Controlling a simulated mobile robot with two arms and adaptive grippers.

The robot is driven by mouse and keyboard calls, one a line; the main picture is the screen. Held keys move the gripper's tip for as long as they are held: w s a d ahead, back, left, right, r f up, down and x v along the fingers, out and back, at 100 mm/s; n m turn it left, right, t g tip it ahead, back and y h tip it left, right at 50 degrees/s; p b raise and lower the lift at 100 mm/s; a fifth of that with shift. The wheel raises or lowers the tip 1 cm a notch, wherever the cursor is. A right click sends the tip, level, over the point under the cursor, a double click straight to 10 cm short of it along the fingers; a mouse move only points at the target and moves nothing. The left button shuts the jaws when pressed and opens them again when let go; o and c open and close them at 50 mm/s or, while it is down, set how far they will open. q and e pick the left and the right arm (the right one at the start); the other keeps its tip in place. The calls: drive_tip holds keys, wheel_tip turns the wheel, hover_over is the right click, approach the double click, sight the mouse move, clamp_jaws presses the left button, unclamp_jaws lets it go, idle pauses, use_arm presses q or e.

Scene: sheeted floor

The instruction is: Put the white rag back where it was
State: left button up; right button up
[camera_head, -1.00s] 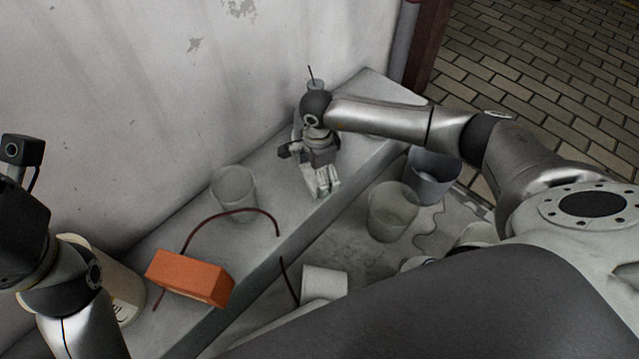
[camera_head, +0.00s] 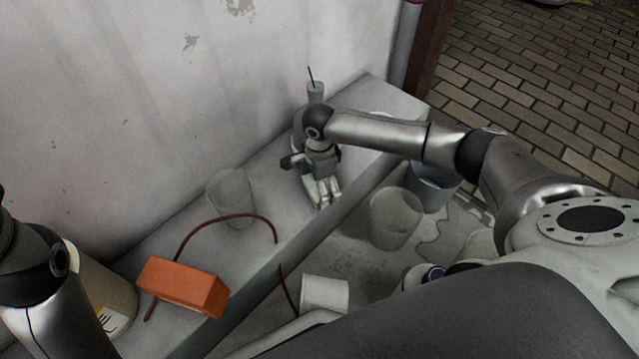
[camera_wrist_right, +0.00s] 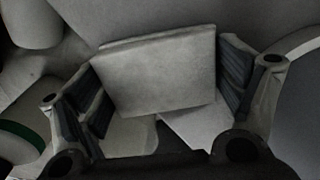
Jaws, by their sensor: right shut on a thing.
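The white rag (camera_wrist_right: 160,72) looks like a flat, folded, pale grey-white block in the right wrist view. It lies between the two fingers of my right gripper (camera_wrist_right: 168,85), which is shut on it. In the head view my right gripper (camera_head: 324,192) points down over the grey ledge (camera_head: 265,240), near its front edge. The rag is mostly hidden by the fingers there, and I cannot tell whether it touches the ledge. My left arm shows at the left edge, but its gripper is out of view.
An orange brick (camera_head: 180,287), a translucent bucket (camera_head: 231,200) and a dark red bent cable (camera_head: 225,216) are on the ledge. A pale bucket (camera_head: 103,295) stands at left. Below the ledge are more buckets (camera_head: 395,218) and a white container (camera_head: 324,293). A wall rises behind.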

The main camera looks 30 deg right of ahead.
drive_tip(key=o, duration=0.8)
drive_tip(key=shift+f, duration=0.1)
